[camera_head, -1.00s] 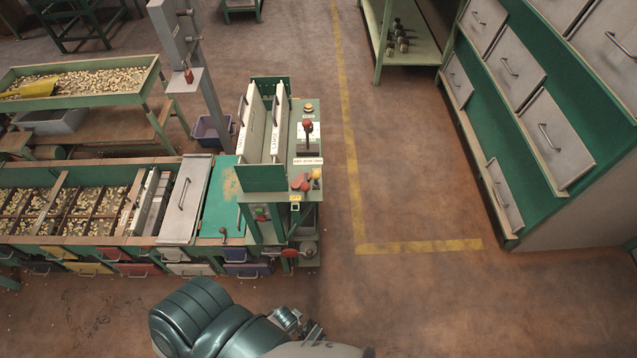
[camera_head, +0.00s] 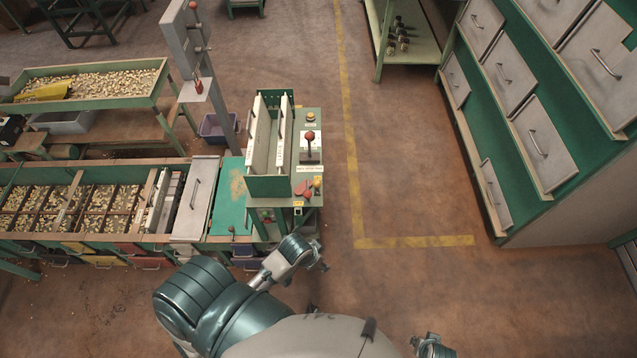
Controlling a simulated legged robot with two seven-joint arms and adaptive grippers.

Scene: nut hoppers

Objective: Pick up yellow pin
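A small yellow pin-like piece (camera_head: 317,182) sits at the front edge of the green stand (camera_head: 309,150), just right of a red piece (camera_head: 302,188). It is too small to make out its exact shape. My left arm comes in from the lower left. Its end, with the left gripper (camera_head: 320,266), is below and apart from the yellow piece, in front of the stand. The fingers are too small and dark to tell open from shut. Part of my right arm shows at the bottom right edge; its gripper cannot be made out.
A red-knobbed lever (camera_head: 310,137) and a yellow button (camera_head: 310,117) are on the stand's top. An upright green-and-white hopper (camera_head: 268,187) stands left of them. Nut bins (camera_head: 68,209) line the left. A drawer cabinet (camera_head: 560,214) stands right. Floor between is clear.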

